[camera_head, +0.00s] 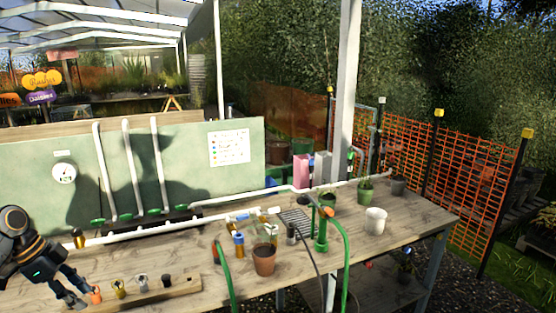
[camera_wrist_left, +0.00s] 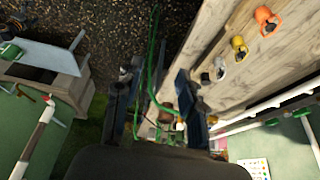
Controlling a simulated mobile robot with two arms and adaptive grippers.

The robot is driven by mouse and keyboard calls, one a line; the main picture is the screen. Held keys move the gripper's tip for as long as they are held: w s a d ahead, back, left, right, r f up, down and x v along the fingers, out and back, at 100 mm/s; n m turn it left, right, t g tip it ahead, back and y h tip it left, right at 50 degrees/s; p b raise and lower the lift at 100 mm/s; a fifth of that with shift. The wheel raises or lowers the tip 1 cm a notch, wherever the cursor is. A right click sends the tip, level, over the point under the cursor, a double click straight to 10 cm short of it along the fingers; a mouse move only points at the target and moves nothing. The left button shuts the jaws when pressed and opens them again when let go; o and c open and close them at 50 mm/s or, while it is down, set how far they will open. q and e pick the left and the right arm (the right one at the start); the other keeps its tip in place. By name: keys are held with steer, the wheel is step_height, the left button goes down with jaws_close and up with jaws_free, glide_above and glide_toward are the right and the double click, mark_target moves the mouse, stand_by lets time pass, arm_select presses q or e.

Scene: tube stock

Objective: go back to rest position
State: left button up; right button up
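My left gripper (camera_head: 80,296) is at the lower left of the head view, above the near left end of the table. Its two fingers point down and stand apart. In the left wrist view, the fingers of the left gripper (camera_wrist_left: 152,105) are spread wide with nothing held between them. An orange fitting (camera_head: 95,295) is right beside the fingers in the head view; in the wrist view the orange fitting (camera_wrist_left: 267,20) lies well off to the right, apart from them. My right gripper is in neither view.
A wooden strip (camera_head: 190,286) holds a yellow fitting (camera_head: 118,288), a grey one (camera_head: 143,283) and a dark one (camera_head: 167,280). Beyond are white pipes (camera_head: 150,232), a green panel (camera_head: 190,165), a terracotta pot (camera_head: 264,262), green hoses (camera_head: 344,255) and a white pot (camera_head: 375,221) on the wooden table (camera_head: 420,215).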

arm_select(q)
steer(key=s+d+f+n+y+b, duration=0.1)
steer(key=s+d+f+n, duration=0.15)
steer(key=f, duration=1.15)
steer(key=s+d+f+n+y, duration=0.1)
steer(key=s+f+n+y, duration=0.2)
steer(key=f, duration=1.1)
steer(key=s+d+f+n+b, duration=0.1)
steer(key=s+f+n, duration=0.3)
steer(key=f, duration=1)
steer(key=s+d+f+y, duration=0.1)
steer(key=s+d+f, duration=0.3)
steer(key=s+f, duration=0.5)
steer(key=s+d+f, duration=0.4)
steer(key=s+f, duration=0.2)
steer(key=s, duration=0.5)
steer(key=s+d+f+n, duration=0.1)
steer(key=s+d+f, duration=0.2)
steer(key=s, duration=0.6)
steer(key=s+d+f, duration=0.3)
steer(key=s+d, duration=0.4)
steer(key=s, duration=0.3)
steer(key=shift+s+n+g+h+b, duration=0.15)
steer(key=shift+n+g+h+b, duration=0.2)
steer(key=shift+g+h+b, duration=0.05)
arm_select(e)
steer(key=w+f, duration=0.1)
steer(key=f, duration=0.1)
steer(key=shift+w+f, duration=0.35)
steer(key=shift+f, duration=0.05)
